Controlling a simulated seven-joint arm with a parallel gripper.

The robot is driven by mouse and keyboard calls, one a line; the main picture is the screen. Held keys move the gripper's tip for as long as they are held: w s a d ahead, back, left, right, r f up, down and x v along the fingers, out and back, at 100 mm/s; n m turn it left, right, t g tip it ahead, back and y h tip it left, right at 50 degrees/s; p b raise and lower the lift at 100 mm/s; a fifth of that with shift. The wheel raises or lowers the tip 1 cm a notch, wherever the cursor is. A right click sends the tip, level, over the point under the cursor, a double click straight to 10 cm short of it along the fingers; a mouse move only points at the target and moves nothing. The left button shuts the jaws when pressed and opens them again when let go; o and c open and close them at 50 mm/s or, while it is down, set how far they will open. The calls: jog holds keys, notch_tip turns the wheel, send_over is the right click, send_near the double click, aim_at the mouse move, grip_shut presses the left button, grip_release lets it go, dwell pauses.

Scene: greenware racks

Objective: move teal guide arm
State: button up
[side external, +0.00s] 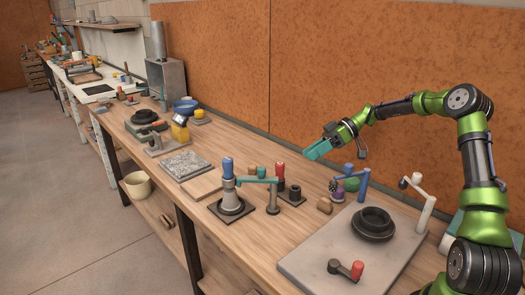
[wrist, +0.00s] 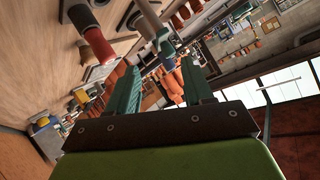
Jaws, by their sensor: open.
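The teal guide arm (side external: 258,180) is a short horizontal bar in the side external view. It runs from near a grey conical post with a blue knob (side external: 227,167) to a thin upright (side external: 273,197), both on dark base plates. My gripper (side external: 310,155) has teal fingers and is in the air above the back of the bench, up and right of the guide arm, apart from it. In the wrist view my gripper (wrist: 160,78) is open, with nothing seen between the fingers. I cannot pick out the teal guide arm for sure in the strongly tilted wrist view.
A red-topped post (side external: 280,172) stands close behind the teal arm. A blue arm (side external: 364,183) and a white arm (side external: 417,190) stand to the right. A grey board (side external: 310,258) carries a black ring (side external: 373,223) and a red-knobbed crank (side external: 346,270). A stone slab (side external: 183,165) lies left.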

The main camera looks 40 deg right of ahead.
notch_tip(320, 180, up, 3)
jog(key=w+n+y, duration=0.1)
jog(key=n, duration=0.4)
send_near(262, 168)
jog(key=x, duration=1)
jog(key=shift+w+f, duration=0.1)
jog(key=shift+f, duration=0.15)
grip_shut()
